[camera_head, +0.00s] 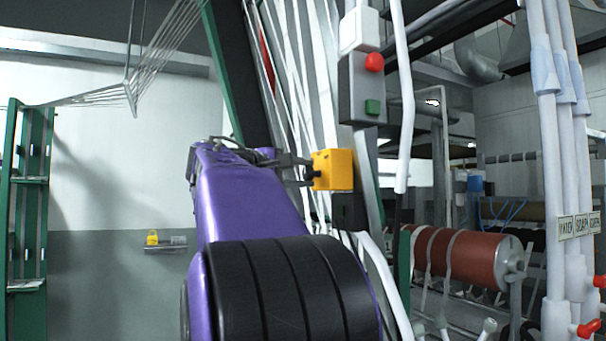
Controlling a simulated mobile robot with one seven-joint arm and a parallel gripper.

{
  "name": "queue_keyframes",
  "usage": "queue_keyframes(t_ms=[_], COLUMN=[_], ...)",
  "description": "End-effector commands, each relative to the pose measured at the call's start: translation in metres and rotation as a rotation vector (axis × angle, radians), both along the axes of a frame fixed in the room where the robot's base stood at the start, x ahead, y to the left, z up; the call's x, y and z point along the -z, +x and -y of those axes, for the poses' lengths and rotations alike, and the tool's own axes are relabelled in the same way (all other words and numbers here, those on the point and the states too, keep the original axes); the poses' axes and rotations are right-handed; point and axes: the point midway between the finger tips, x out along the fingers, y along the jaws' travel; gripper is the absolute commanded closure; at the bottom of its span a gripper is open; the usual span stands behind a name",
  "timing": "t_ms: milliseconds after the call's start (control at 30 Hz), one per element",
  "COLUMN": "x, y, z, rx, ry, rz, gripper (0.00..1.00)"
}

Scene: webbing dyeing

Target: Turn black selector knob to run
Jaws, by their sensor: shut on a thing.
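A yellow box (339,171) is fixed in the middle of the view, beside the white webbing strands. The black selector knob (315,174) sticks out from its left face. My gripper (306,172) reaches in from the left and is shut on the knob. My own arm hides part of the space below and left of it. The knob is small and partly covered by the fingers, so I cannot tell its exact angle or any markings.
A grey control box (352,100) with a red button (374,62) and a green button (372,107) hangs above the yellow box. White webbing strands (325,75) run close behind my gripper. A red-brown roller (470,258) and white pipes stand at right.

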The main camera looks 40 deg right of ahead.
Motion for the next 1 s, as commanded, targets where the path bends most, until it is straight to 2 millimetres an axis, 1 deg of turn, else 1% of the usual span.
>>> queue_keyframes(t_ms=[167,367,633,1000], x=[0.0028,0.0074,0.0107,0.0076], y=[0.0003,0.001,0.0018,0.0021], z=[-0.0001,-0.0003,-0.0004,0.0], rx=[0.0,0.0,-0.001,0.0], ry=[-0.006,-0.032,-0.097,-0.185], rz=[0.021,0.102,0.304,0.581], gripper=[1.0,1.0,1.0,1.0])
